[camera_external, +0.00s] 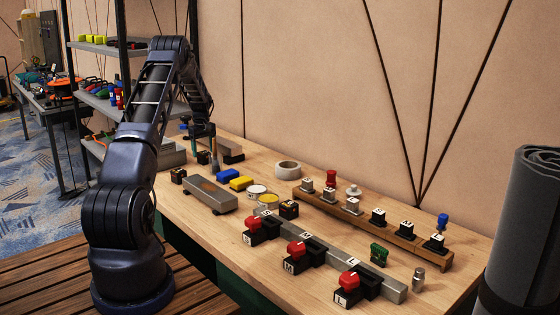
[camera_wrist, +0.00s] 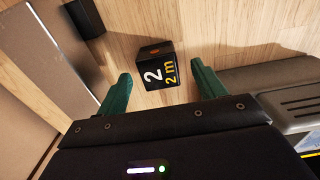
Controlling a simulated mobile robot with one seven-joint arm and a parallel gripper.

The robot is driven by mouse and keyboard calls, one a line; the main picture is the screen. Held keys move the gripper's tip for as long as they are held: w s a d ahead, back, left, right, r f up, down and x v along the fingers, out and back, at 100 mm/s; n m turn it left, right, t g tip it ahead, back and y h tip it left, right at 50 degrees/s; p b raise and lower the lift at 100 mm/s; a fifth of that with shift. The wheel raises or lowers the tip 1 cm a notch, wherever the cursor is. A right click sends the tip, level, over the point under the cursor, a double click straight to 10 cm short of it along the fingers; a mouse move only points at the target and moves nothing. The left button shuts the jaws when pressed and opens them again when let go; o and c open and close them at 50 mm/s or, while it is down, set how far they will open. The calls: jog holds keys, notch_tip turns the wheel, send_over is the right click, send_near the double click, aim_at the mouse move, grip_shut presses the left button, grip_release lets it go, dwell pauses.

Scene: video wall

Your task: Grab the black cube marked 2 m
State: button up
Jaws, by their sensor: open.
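The black cube marked 2 m (camera_wrist: 160,65) sits on the wooden table in the wrist view, with "2" in white, "2 m" in yellow and a small orange mark on another face. My gripper (camera_wrist: 163,88) is open. Its two green fingertips are to the left and right of the cube's near part, with a gap on each side. The marking on that cube is too small to read there.
In the wrist view a grey case (camera_wrist: 285,95) lies close to the right fingertip, and a second black block (camera_wrist: 84,18) stands at upper left. In the external view blue and yellow blocks (camera_external: 240,183) and red-knobbed boxes (camera_external: 296,250) crowd the table.

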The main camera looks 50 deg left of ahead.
aim_at(204, 152)
notch_tip(204, 152, down, 3)
jog(key=shift+f, duration=0.2)
jog(key=c, duration=1.1)
jog(key=shift+a+r, duration=0.1)
